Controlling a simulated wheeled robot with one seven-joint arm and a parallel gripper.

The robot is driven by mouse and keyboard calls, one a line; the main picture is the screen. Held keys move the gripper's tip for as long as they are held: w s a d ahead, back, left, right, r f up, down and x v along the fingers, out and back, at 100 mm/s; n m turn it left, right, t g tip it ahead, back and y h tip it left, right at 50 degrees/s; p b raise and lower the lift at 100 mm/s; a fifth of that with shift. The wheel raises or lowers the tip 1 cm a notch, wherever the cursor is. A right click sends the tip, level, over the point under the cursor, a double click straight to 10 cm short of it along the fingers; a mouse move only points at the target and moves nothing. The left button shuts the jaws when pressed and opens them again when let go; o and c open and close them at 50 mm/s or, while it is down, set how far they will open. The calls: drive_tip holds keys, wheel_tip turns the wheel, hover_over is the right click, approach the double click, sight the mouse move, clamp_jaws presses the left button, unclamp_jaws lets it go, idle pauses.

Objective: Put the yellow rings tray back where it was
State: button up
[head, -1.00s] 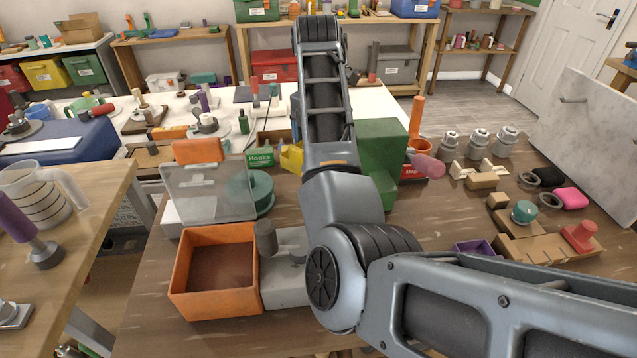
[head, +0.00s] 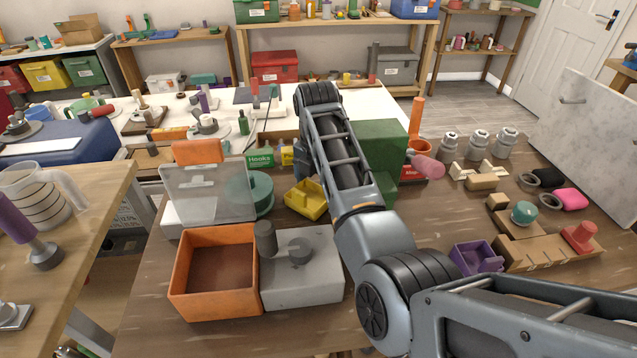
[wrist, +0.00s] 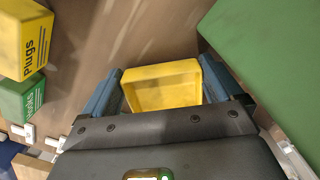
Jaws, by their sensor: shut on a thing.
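The yellow tray (head: 306,201) is a small open box. In the head view it shows just left of my arm, between the clear-fronted stand and the green box. In the wrist view the tray (wrist: 163,86) sits between the two blue-grey fingers of my gripper (wrist: 163,92), which is shut on it. Its open side and hollow face the camera, and I see nothing inside. My arm hides the gripper in the head view. I cannot tell whether the tray touches the bench. No label is readable on it.
A large green box (head: 384,140) stands close by on the right. Yellow Plugs (wrist: 24,42) and green Hooks (wrist: 22,98) boxes are on the left in the wrist view. An orange bin (head: 213,310) and grey block (head: 310,285) stand in front. A purple tray (head: 477,258) lies right.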

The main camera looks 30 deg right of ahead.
drive_tip(key=shift+f, duration=0.15)
drive_tip(key=o, duration=0.8)
wheel_tip(320, 180, up, 8)
wheel_tip(320, 180, up, 4)
hover_over(317, 194)
idle(0.6)
